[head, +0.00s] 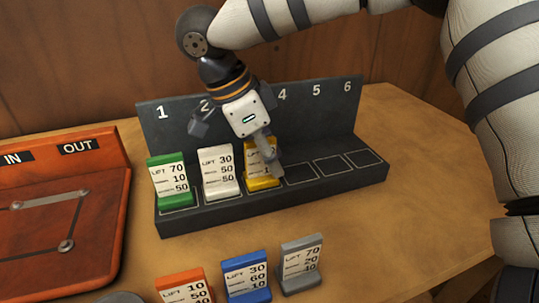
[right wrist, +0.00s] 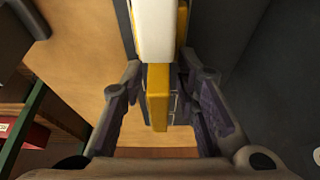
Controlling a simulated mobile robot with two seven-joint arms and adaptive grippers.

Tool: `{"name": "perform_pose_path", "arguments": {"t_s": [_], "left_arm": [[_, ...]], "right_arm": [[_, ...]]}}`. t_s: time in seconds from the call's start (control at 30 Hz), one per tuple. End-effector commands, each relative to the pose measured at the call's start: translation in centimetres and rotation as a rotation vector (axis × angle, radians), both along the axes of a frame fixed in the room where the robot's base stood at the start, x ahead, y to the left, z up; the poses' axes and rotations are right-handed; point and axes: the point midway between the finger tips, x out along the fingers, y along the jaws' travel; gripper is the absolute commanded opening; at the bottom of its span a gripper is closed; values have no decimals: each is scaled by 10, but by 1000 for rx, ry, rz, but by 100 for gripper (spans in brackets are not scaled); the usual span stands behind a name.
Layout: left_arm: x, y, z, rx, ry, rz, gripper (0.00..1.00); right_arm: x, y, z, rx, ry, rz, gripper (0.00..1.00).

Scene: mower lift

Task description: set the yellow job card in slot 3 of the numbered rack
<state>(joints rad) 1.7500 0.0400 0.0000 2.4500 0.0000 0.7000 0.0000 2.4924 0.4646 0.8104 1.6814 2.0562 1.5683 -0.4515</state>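The yellow job card (head: 261,168) stands upright in the third place of the dark numbered rack (head: 275,206), right of the white card. The rack's number 3 is hidden behind my right gripper (head: 238,150). That gripper reaches down over the rack with its fingers spread apart, one finger in front of the yellow card's right side. In the right wrist view, my right gripper (right wrist: 162,70) has a finger on each side of a yellow card part (right wrist: 157,85), with gaps visible. My left gripper is not in view.
A green card (head: 170,178) and a white card (head: 219,172) stand in slots 1 and 2. Slots 4, 5 and 6 are empty. Orange (head: 184,287), blue (head: 246,277) and grey (head: 300,263) cards stand in front. An orange IN/OUT board (head: 110,185) is at left.

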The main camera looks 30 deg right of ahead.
Motion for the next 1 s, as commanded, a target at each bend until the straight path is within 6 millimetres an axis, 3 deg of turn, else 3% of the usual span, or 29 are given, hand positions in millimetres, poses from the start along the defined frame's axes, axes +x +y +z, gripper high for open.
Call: {"name": "perform_pose_path", "arguments": {"t_s": [0.17, 0.4, 0.6, 1.0], "left_arm": [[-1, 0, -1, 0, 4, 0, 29], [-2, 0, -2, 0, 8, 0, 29], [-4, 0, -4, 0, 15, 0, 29], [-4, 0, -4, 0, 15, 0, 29]], "right_arm": [[2, 3, 11, -2, -3, -1, 29], [9, 27, 70, 0, -3, -1, 29], [12, 41, 105, 0, 1, -1, 29], [12, 44, 114, 0, 2, 0, 29]]}}
